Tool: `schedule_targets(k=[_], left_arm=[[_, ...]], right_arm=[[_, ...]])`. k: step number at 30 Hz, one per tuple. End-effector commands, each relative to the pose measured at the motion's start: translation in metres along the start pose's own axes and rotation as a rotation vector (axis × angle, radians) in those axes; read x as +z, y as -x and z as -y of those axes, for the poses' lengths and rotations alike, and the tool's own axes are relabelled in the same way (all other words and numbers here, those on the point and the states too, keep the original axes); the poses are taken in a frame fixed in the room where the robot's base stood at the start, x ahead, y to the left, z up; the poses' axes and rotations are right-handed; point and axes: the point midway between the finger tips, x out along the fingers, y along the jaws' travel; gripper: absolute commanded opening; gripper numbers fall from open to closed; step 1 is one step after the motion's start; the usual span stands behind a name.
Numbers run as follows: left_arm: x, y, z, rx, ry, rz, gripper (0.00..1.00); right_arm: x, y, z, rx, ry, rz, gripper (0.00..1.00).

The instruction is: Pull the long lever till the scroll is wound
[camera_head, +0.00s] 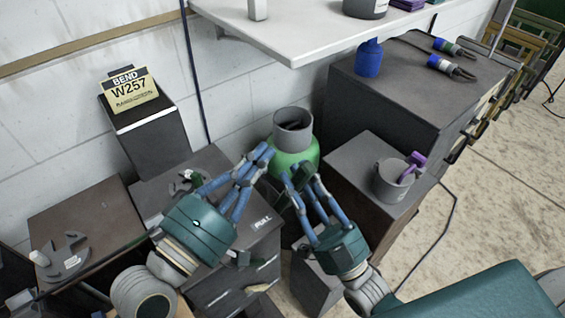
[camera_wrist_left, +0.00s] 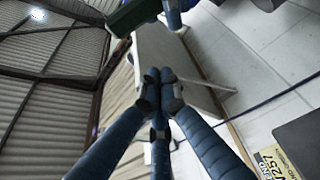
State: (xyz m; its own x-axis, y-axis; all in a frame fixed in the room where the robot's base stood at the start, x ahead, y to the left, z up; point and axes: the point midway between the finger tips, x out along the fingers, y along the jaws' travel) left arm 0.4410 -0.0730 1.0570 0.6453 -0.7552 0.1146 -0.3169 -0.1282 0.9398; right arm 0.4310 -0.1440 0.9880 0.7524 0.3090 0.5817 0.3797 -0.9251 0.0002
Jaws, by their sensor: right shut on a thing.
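The bar's lower end is hidden behind the fingers. I cannot make out the scroll.
A dark cabinet marked PULL (camera_head: 262,222) stands below the left gripper. A green container with a grey top (camera_head: 293,160) is behind the grippers. A box with a grey mug (camera_head: 392,184) stands right. A white shelf (camera_head: 280,38) overhangs behind. A W257 sign (camera_head: 133,88) is left.

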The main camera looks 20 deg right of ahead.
Motion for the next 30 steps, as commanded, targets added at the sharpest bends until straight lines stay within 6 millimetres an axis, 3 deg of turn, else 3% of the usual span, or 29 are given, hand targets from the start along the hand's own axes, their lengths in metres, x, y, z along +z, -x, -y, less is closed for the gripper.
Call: schedule_targets(k=[5, 13, 26, 30], left_arm=[[0.002, -0.032, 0.000, 0.001, 0.001, 0.001, 0.00], [0.034, -0.017, 0.002, -0.002, 0.001, 0.002, 0.00], [0.039, -0.015, 0.001, -0.001, -0.002, 0.001, 0.00], [0.050, -0.011, 0.002, 0.007, -0.031, 0.004, 0.00]], right_arm=[[0.006, 0.004, 0.001, -0.001, -0.001, 0.018, 0.00], [0.006, 0.004, 0.001, -0.001, -0.001, 0.018, 0.00], [0.006, 0.004, 0.001, -0.001, -0.001, 0.018, 0.00], [0.006, 0.004, 0.001, -0.001, -0.001, 0.018, 0.00]])
